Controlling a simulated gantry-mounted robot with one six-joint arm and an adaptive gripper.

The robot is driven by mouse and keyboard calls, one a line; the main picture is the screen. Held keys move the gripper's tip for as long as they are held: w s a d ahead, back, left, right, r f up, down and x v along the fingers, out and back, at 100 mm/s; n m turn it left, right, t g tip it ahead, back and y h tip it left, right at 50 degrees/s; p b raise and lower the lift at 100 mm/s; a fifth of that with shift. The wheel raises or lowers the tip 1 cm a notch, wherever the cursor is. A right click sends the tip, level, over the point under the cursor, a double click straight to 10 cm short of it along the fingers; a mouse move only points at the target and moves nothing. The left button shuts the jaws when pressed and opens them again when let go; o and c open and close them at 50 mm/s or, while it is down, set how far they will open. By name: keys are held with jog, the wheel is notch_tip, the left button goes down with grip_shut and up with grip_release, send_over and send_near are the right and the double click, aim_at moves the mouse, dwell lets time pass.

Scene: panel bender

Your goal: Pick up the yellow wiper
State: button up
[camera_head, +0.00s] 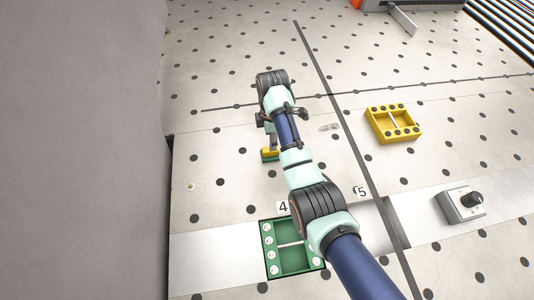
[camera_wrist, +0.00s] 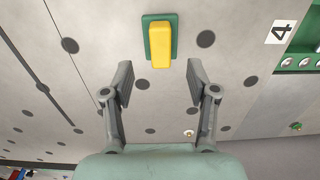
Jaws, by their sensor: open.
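The yellow wiper (camera_wrist: 161,45) is a small yellow block on a green base plate (camera_wrist: 149,48). In the wrist view it sits at the upper middle, just beyond the fingertips and between their lines. In the head view the wiper (camera_head: 270,153) shows at the middle left, partly hidden by my arm. My gripper (camera_wrist: 158,84) is open and empty, with a finger on either side. I cannot tell how high the fingers are above the table.
A green tray (camera_head: 270,251) lies by the label 4, also at the right in the wrist view (camera_wrist: 294,47). A yellow tray (camera_head: 393,124) lies to the right. A grey box with a black knob (camera_head: 462,203) stands at lower right. A grey wall (camera_head: 80,150) borders the left.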

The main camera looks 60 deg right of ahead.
aim_at(270, 153)
notch_tip(270, 153, down, 7)
jog(key=shift+a+b, duration=0.1)
jog(key=shift+b, duration=0.25)
grip_shut()
